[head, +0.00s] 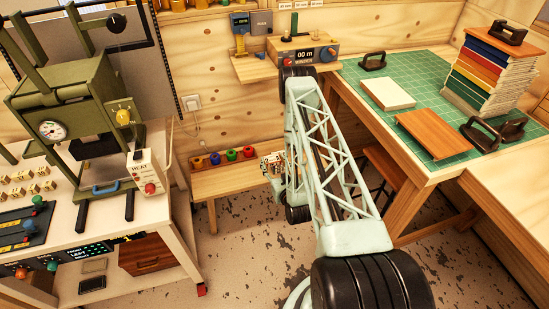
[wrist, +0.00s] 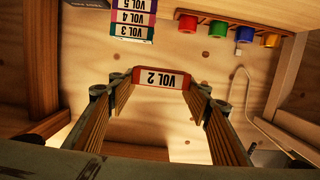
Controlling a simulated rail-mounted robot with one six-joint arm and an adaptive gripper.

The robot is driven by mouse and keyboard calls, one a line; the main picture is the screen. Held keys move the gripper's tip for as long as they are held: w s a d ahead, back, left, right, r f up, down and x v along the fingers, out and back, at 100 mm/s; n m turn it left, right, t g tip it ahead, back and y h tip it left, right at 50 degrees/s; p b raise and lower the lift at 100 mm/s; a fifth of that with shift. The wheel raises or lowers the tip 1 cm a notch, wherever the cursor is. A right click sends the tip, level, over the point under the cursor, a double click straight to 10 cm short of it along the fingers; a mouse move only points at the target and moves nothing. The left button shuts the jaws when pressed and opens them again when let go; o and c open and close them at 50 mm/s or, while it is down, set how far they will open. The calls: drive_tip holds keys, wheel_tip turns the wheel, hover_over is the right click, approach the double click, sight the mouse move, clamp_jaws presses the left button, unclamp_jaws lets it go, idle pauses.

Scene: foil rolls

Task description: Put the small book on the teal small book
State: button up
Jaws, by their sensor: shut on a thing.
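A small book with a red-brown spine and a white "VOL 2" label (wrist: 160,78) is between the fingers of my gripper (wrist: 160,88) in the wrist view. The gripper is shut on it, and the label reads upside down. Beyond it to the upper left is a group of small books, with VOL 3 (wrist: 131,31) nearest; VOL 3 shows a teal edge. VOL 4 (wrist: 134,17) and VOL 5 (wrist: 136,5) are beside it. The held book is apart from them. In the head view my arm covers most of this area; part of the small books (head: 270,164) shows left of it.
A low wooden bench (head: 230,176) along the wall carries several coloured spools (head: 231,155). A green-matted table (head: 400,85) with a tall book stack (head: 490,70) is on the right. A press on a cart (head: 70,110) is on the left. Open floor lies between.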

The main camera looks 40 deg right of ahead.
sight(275, 155)
drive_tip(key=shift+w+d+f+b, duration=0.1)
drive_tip(key=shift+w+d+b, duration=0.05)
drive_tip(key=shift+b, duration=0.9)
drive_tip(key=shift+w+d+f+b, duration=0.15)
drive_tip(key=shift+w+d+b, duration=0.15)
drive_tip(key=shift+w+d, duration=0.9)
drive_tip(key=shift+w+d+f+b, duration=0.1)
drive_tip(key=shift+w+d+b, duration=0.15)
drive_tip(key=shift+w+d, duration=0.95)
drive_tip(key=shift+w+d, duration=0.25)
drive_tip(key=shift+w, duration=0.1)
drive_tip(key=shift+w+d+f, duration=0.15)
drive_tip(key=shift+d+f, duration=0.05)
drive_tip(key=shift+f, duration=0.05)
drive_tip(key=shift+f+b, duration=0.85)
drive_tip(key=shift+f, duration=0.7)
drive_tip(key=shift+f, duration=0.15)
drive_tip(key=o, duration=0.9)
drive_tip(key=shift+r, duration=0.2)
